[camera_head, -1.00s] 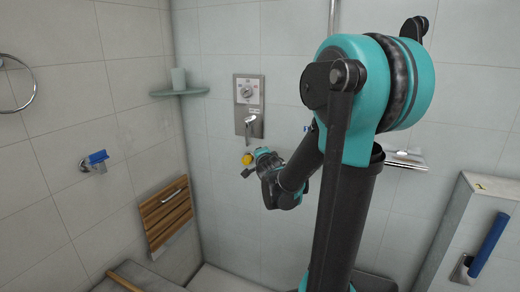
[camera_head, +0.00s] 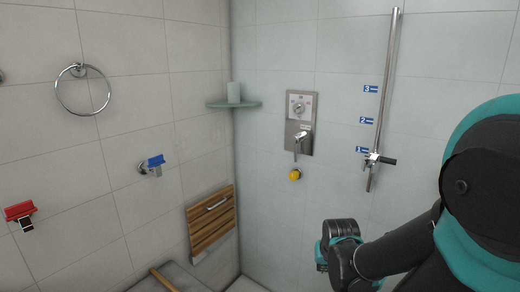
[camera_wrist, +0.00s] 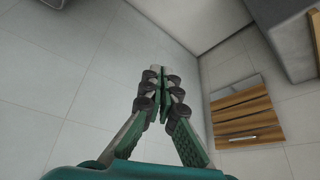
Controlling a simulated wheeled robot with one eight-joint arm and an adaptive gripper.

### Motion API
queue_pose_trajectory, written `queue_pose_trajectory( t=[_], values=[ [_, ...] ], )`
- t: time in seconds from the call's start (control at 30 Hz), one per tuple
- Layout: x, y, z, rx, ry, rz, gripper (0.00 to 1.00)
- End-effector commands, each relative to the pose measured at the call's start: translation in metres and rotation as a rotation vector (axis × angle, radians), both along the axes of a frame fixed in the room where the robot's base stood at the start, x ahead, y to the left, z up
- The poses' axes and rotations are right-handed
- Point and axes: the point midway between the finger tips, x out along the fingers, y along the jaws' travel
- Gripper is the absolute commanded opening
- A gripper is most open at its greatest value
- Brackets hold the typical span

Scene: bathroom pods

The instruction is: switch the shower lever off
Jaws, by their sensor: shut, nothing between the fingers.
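The shower lever (camera_head: 300,143) is a chrome handle on a grey metal plate (camera_head: 300,110) on the back wall. It hangs downward, tilted slightly, below a round dial. A yellow knob (camera_head: 295,175) sits just under the plate. My gripper end is low and right of the lever in the head view, clearly apart from it; its fingers are not distinct there. In the wrist view my gripper (camera_wrist: 158,76) has its fingertips together with nothing between them. The lever is not clearly visible in the wrist view.
A wooden folding seat (camera_head: 211,222) is on the left wall, also in the wrist view (camera_wrist: 243,112). A corner shelf (camera_head: 234,104) holds a cup. A vertical rail (camera_head: 384,95) stands right of the lever. Blue (camera_head: 151,166) and red (camera_head: 20,213) fittings and a towel ring (camera_head: 82,90) line the left wall.

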Motion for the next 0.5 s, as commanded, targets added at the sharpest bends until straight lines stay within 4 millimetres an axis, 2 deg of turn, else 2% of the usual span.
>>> queue_pose_trajectory(
  t=[0.03,0.13,0.27,0.37,0.5],
  values=[
    [-0.011,0.003,-0.005,-0.006,0.028,0.041,0.00],
    [-0.023,0.006,-0.010,-0.012,0.063,0.100,0.00],
    [-0.014,0.016,-0.007,0.040,0.054,0.109,0.00],
    [0.015,0.031,0.006,0.158,0.005,0.072,0.00],
    [0.078,0.052,0.040,0.404,-0.109,-0.018,0.00]
  ],
)
